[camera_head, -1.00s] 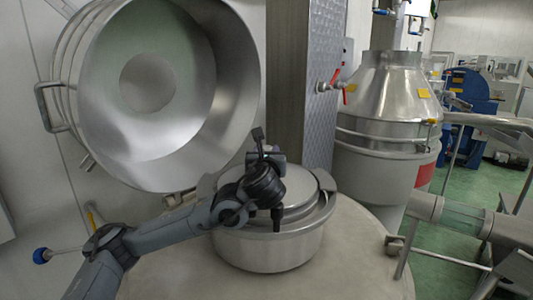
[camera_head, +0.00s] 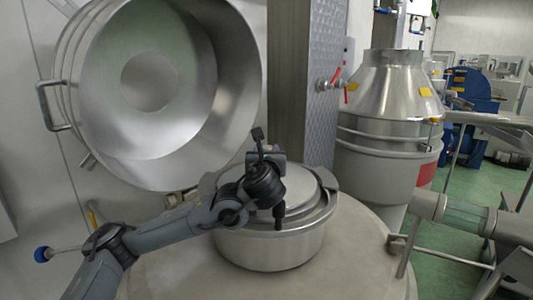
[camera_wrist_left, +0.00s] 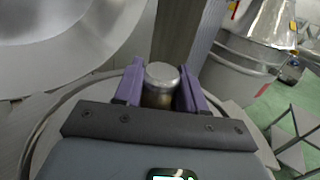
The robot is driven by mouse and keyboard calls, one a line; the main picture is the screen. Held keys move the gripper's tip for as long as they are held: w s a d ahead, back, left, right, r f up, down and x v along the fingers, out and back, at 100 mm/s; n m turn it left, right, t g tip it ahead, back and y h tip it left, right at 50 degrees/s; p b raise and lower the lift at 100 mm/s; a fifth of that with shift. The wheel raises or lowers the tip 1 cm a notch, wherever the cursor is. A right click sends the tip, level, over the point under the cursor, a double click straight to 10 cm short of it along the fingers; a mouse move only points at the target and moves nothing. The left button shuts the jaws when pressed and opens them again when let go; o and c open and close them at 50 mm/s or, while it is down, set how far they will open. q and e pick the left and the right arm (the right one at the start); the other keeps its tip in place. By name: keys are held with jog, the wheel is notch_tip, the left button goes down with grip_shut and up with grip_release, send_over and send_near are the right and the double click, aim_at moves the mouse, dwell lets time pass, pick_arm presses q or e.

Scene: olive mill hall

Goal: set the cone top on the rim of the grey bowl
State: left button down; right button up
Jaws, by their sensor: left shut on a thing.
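The grey metal bowl (camera_head: 268,252), with raised lugs at its rim, stands on a round pale surface. A round metal top (camera_head: 308,186), which I take for the cone top, lies over the bowl's mouth inside the lugs. I cannot tell whether it touches the rim all round. My left gripper (camera_head: 281,218) is over it, and my arm hides its left part. In the left wrist view my left gripper (camera_wrist_left: 160,88) has its purple fingers on either side of a short metal knob (camera_wrist_left: 160,74) and is shut on it. My right gripper is not in view.
A large open steel pan (camera_head: 150,85) stands tilted behind on the left. A patterned metal column (camera_head: 318,90) rises behind the bowl. A big steel drum with a conical head (camera_head: 392,75) is at the right. The round surface (camera_head: 340,270) is clear around the bowl.

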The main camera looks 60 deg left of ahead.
pick_arm(q)
jog(key=shift+f, duration=0.35)
